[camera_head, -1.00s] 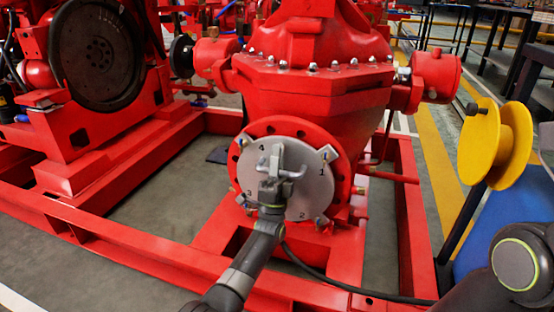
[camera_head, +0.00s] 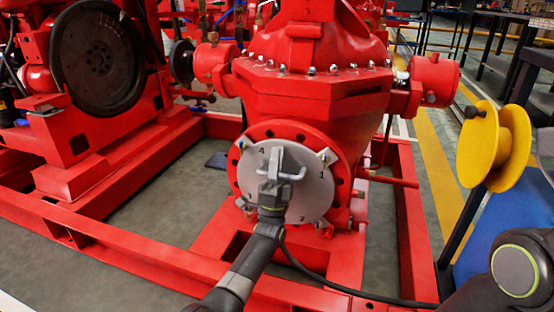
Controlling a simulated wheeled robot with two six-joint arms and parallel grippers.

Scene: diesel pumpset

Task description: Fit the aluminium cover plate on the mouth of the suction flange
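The aluminium cover plate (camera_head: 312,203) is a grey disc with short lugs at its rim, the numbers 1 to 4 on its face and a bar handle in the middle. It stands upright in front of the red suction flange (camera_head: 339,153) of the pump and hides the flange's mouth. I cannot tell whether it touches the flange face. My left gripper (camera_head: 273,190) is at the handle and appears shut on it. Its fingertips partly hide the handle. My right gripper is out of view; only part of that arm shows at the lower right.
The red base frame (camera_head: 120,244) runs below and around the pump (camera_head: 310,105). A black cable trails along the front rail. A yellow spool (camera_head: 512,147) stands at the right beside a blue surface. A dark flywheel (camera_head: 97,60) is at the upper left.

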